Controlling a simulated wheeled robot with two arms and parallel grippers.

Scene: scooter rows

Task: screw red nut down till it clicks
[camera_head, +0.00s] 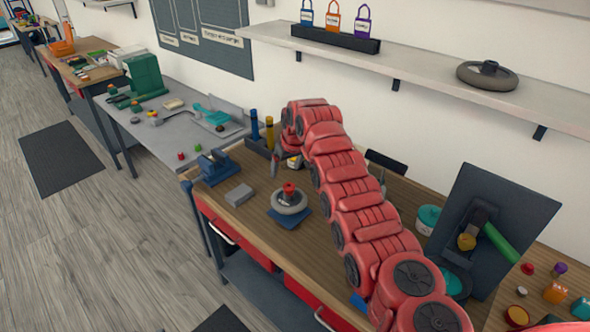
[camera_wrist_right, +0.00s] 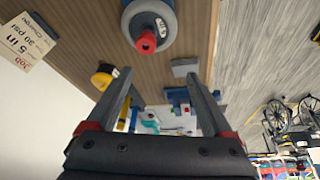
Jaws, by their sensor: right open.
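The red nut (camera_head: 289,188) sits at the centre of a grey wheel (camera_head: 289,203), which lies on a blue base on the wooden bench. In the right wrist view, the red nut (camera_wrist_right: 147,41) and the wheel (camera_wrist_right: 149,14) show beyond the fingers, at the top. My right gripper (camera_wrist_right: 158,68) is open, with nothing between its fingers. It is apart from the nut, behind it on the wall side in the head view, where the red arm partly hides it. How far down the nut sits on its thread cannot be told. My left gripper is not in view.
A blue vise (camera_head: 214,167) and a grey block (camera_head: 239,195) stand left of the wheel. Blue and yellow posts (camera_head: 269,132) stand behind. A dark tilted panel (camera_head: 490,225) is at right. A yellow-topped item (camera_wrist_right: 104,75) is near one finger in the wrist view.

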